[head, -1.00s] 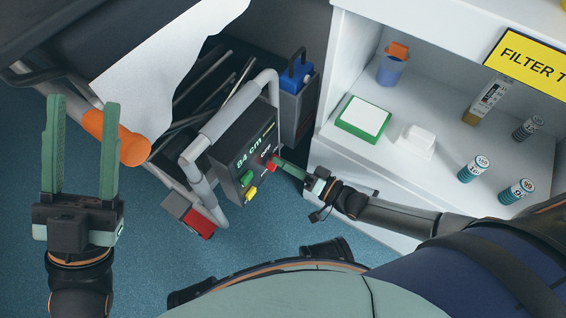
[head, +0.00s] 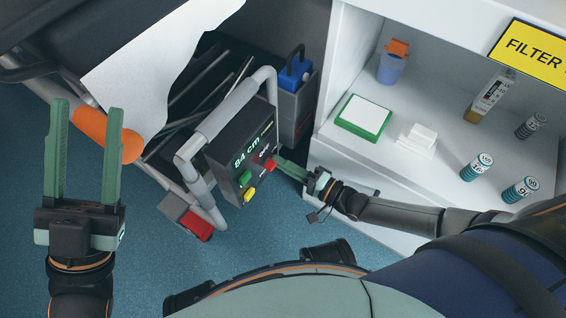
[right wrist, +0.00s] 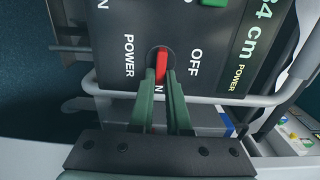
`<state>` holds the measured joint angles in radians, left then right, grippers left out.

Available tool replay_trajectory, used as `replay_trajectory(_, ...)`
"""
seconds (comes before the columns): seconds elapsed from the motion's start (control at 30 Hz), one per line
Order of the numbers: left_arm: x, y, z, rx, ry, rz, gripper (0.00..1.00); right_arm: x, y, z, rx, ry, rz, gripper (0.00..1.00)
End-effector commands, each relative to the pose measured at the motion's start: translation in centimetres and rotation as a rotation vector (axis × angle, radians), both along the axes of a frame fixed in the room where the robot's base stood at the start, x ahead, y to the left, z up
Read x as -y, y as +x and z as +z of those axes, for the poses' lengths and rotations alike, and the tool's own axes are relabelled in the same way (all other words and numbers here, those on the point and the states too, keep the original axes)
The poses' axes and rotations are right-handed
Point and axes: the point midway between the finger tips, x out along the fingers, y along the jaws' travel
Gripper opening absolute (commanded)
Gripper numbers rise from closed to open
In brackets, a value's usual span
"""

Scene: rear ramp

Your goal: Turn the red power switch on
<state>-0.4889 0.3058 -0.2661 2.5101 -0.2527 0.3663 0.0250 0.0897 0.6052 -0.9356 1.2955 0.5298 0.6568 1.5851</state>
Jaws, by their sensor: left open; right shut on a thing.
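The dark control panel (head: 232,157) reads "84 cm" and sits on a grey-railed frame in the head view. Its red power switch (head: 271,164) is at the panel's right side. In the right wrist view the red switch lever (right wrist: 162,66) stands between labels, with "OFF" to its right, "POWER" to its left and a partly hidden "N" below. My right gripper (head: 278,163) is shut on the lever; its green fingers (right wrist: 161,75) hide the lever's lower part. My left gripper (head: 87,106) is open and empty, far left of the panel.
Green (head: 245,178) and yellow (head: 249,194) buttons are near the switch. A grey rail (head: 225,105) loops around the panel. A white shelf unit (head: 345,75) with a green-edged box (head: 363,118) and several small containers stands right.

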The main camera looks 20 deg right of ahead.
Motion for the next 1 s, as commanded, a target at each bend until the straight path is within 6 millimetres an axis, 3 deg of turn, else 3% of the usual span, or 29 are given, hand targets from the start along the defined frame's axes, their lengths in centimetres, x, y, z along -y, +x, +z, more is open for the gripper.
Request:
replay_trajectory(0.43,-0.06,0.05,-0.01,-0.001,-0.003,0.003,0.50,-0.03,-0.18,-0.15,-0.011,0.008,0.002,0.00)
replay_trajectory(0.47,-0.06,0.05,-0.02,-0.001,-0.003,0.003,0.50,-0.03,-0.18,-0.16,-0.011,0.008,0.002,0.16)
replay_trajectory(0.7,-0.08,0.05,-0.01,-0.001,-0.002,0.004,0.50,-0.01,-0.10,-0.09,-0.009,0.008,0.001,0.43)
replay_trajectory(1.0,-0.10,0.06,-0.02,-0.001,-0.001,0.005,0.50,-0.01,-0.03,-0.03,-0.006,0.008,0.000,0.45)
